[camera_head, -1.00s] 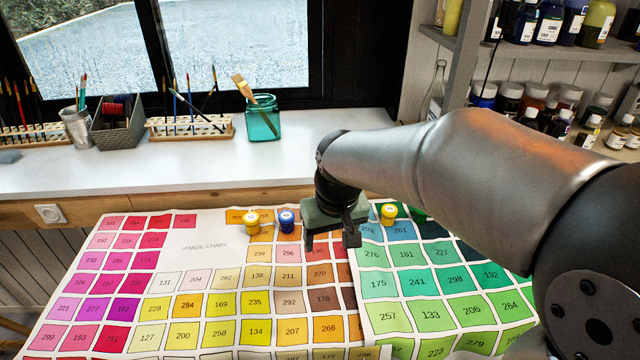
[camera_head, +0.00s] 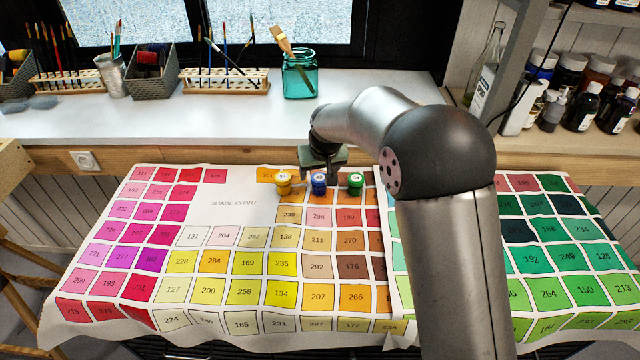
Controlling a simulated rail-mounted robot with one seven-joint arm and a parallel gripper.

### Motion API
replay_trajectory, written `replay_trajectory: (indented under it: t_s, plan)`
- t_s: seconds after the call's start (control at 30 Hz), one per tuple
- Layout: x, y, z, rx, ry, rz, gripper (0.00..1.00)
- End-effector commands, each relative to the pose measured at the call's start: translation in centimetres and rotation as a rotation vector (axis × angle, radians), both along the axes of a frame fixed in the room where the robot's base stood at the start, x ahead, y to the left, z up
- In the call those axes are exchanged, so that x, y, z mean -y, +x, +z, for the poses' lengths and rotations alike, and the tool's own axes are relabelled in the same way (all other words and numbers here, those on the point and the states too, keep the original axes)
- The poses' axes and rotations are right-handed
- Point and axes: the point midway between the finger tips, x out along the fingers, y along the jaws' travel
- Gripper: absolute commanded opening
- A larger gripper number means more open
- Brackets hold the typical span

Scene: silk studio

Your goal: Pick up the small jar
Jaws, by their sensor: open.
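Small paint jars stand in a row at the back of the shade chart: a yellow jar (camera_head: 283,186), a blue jar (camera_head: 319,187) and a green jar (camera_head: 355,188), each with a pale number label on its lid. Which one is the small jar of the task, I cannot tell. My gripper (camera_head: 325,173) is open, pointing down just above and behind the blue jar. One finger shows between the blue and green jars; the other is partly hidden. I see nothing held, and cannot tell whether the fingers touch a jar.
The shade chart (camera_head: 232,185) covers the table. My arm hides the chart right of the green jar. Behind is a white counter (camera_head: 200,120) with a teal glass jar (camera_head: 299,80), a metal cup (camera_head: 113,76) and brush racks. Shelved bottles stand at right.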

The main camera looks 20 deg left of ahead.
Motion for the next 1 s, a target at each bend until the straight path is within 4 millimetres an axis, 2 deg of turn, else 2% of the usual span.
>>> replay_trajectory:
  t_s: [0.1,0.27,0.6,0.87,0.9,1.0]
  plan:
    - [-0.3,0.5,-1.2,0.001,0.001,0.0,0.67]
    - [-0.4,0.8,-2.0,0.0,0.0,-0.001,0.67]
    - [-0.9,2.6,-6.1,0.0,0.0,0.0,0.67]
    - [-1.0,2.7,-6.4,0.002,0.001,0.0,0.67]
    - [-1.0,2.7,-6.4,0.001,0.001,0.0,0.61]
    - [-1.0,2.7,-6.4,0.001,0.001,0.0,0.33]
